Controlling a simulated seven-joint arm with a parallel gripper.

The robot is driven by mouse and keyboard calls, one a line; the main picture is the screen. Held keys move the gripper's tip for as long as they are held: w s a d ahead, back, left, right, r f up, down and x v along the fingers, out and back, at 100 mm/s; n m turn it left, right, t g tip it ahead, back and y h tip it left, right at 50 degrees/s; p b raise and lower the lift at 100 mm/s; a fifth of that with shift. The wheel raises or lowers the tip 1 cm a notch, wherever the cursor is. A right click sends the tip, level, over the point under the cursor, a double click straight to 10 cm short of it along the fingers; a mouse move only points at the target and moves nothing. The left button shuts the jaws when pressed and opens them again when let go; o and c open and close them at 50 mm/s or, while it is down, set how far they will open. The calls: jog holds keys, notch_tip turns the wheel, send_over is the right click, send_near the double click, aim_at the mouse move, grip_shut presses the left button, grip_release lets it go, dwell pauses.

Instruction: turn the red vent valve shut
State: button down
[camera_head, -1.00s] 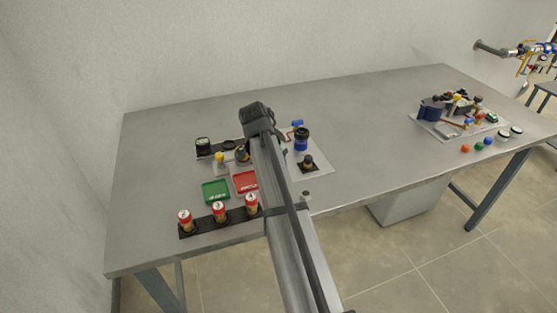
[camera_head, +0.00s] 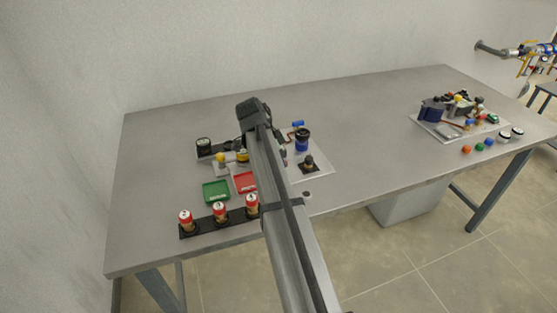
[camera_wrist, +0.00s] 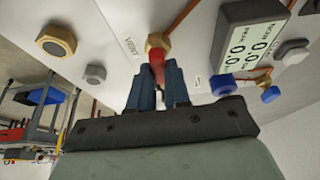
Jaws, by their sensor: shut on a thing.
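The red vent valve (camera_wrist: 157,62) shows in the wrist view, on a brass fitting (camera_wrist: 157,42) on a pale panel. The word VENT is printed to its left. My gripper (camera_wrist: 158,85) is shut on the red handle, with its blue-grey fingers on either side of it. The fingers hide part of the handle, so its exact angle is hard to tell. In the head view my arm covers the valve.
A gauge display (camera_wrist: 248,48) reading 0.0 and a blue valve (camera_wrist: 223,84) sit right of my fingers. In the head view, a green tray (camera_head: 216,191), a red tray (camera_head: 245,182) and numbered red-topped cylinders (camera_head: 220,212) stand left of my arm.

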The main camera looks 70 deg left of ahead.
jog(key=c, duration=1.1)
grip_release()
jog(key=v, duration=1.3)
jog(key=shift+s+r, duration=0.1)
jog(key=shift+r, duration=0.25)
